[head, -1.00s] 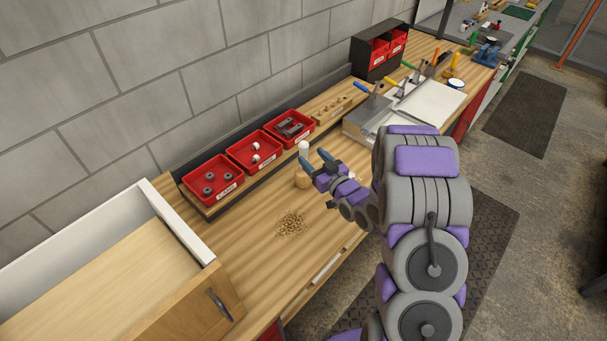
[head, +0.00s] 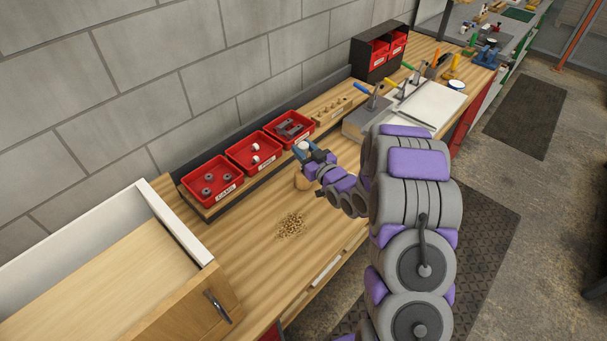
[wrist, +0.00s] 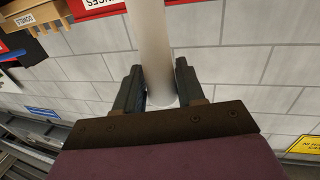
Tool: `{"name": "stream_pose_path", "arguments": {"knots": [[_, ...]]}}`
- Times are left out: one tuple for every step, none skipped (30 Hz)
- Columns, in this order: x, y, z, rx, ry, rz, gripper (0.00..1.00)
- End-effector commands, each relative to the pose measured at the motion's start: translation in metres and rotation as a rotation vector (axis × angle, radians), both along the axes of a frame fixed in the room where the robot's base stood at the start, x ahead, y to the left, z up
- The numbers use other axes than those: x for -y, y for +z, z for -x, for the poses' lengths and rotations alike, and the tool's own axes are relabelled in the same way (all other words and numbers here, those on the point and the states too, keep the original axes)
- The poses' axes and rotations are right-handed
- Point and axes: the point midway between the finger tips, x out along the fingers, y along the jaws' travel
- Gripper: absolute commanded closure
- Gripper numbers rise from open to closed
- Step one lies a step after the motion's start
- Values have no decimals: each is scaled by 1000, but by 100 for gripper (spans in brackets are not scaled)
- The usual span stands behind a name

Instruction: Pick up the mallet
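The mallet stands on the workbench, its wooden head (head: 302,182) down and its pale handle up. My gripper (head: 307,152) is at the handle, above the head, and hides most of it in the head view. In the wrist view the pale, round handle (wrist: 151,45) runs between the two dark fingers of my gripper (wrist: 160,85). The fingers lie close against both sides of the handle and look shut on it. The mallet's head does not show in the wrist view.
Red bins (head: 212,181) with parts stand along the wall behind the mallet. Wood shavings (head: 291,225) lie on the bare bench top in front. An open drawer (head: 185,232) is at the left. Clamps and a white board (head: 432,103) are at the right.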

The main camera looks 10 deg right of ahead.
Motion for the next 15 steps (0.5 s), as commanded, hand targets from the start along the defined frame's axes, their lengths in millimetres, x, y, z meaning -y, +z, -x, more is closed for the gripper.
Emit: {"name": "stream_pose_path", "arguments": {"knots": [[0,0,0,0,0,0,66],[0,0,0,0,0,0,69],[0,0,0,0,0,0,73],[0,0,0,0,0,0,76],[0,0,0,0,0,0,79],[0,0,0,0,0,0,83],[0,0,0,0,0,0,86],[0,0,0,0,0,0,89],[0,0,0,0,0,0,92],[0,0,0,0,0,0,95],[0,0,0,0,0,0,98],[0,0,0,0,0,0,100],[0,0,0,0,0,0,100],[0,0,0,0,0,0,100],[0,0,0,0,0,0,100]]}}
